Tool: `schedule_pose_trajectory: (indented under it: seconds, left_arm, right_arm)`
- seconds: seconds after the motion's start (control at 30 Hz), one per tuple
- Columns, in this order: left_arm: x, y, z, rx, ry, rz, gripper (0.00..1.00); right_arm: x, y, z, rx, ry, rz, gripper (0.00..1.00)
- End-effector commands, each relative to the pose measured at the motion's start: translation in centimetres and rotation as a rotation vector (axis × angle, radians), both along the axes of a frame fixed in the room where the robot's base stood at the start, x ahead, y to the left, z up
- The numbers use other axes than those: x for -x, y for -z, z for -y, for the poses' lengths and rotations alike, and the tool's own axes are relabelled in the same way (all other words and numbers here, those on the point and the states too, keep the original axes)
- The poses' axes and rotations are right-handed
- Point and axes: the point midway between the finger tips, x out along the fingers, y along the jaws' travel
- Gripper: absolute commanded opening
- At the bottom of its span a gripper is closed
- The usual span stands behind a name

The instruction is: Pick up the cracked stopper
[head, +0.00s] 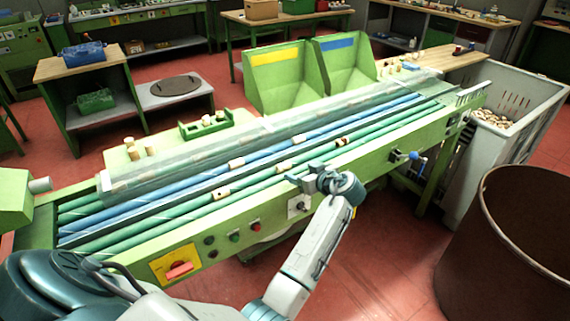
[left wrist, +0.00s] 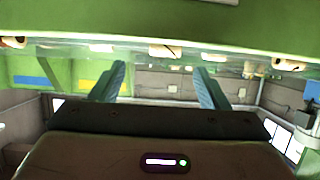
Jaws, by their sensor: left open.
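Several pale cork stoppers lie along the green and blue rollers of the sorting line (head: 130,251). One stopper (head: 221,193) with a dark mark lies on the near rollers, left of my left gripper (head: 303,176). Another stopper with a dark band (head: 341,141) lies farther right, and a plain stopper (head: 284,165) lies between them. I cannot tell surely which is cracked. My left gripper is open and empty at the line's near edge. My right gripper is not in view.
A clear cover (head: 160,178) runs along the line's far side. Green bins with yellow (head: 280,80) and blue (head: 345,70) labels stand behind. A grey crate of stoppers (head: 545,92) and a brown drum (head: 510,240) stand at the right. Control knobs line the near side.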

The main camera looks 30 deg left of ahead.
Motion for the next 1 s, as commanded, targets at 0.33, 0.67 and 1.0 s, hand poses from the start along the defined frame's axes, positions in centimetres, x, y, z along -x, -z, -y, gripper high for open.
schedule_pose_trajectory:
  seconds: [0.33,0.67,1.0]
  left_arm:
    - [-0.9,0.5,-3.4,-0.003,0.0,-0.004,0.69]
    - [-1.9,2.1,-6.6,0.0,0.001,-0.002,0.69]
    - [-1.9,2.1,-6.6,0.001,0.001,-0.001,0.42]
  right_arm:
    - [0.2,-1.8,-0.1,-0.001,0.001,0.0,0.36]
    - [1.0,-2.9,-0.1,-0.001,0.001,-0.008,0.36]
    - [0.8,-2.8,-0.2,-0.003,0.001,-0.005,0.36]
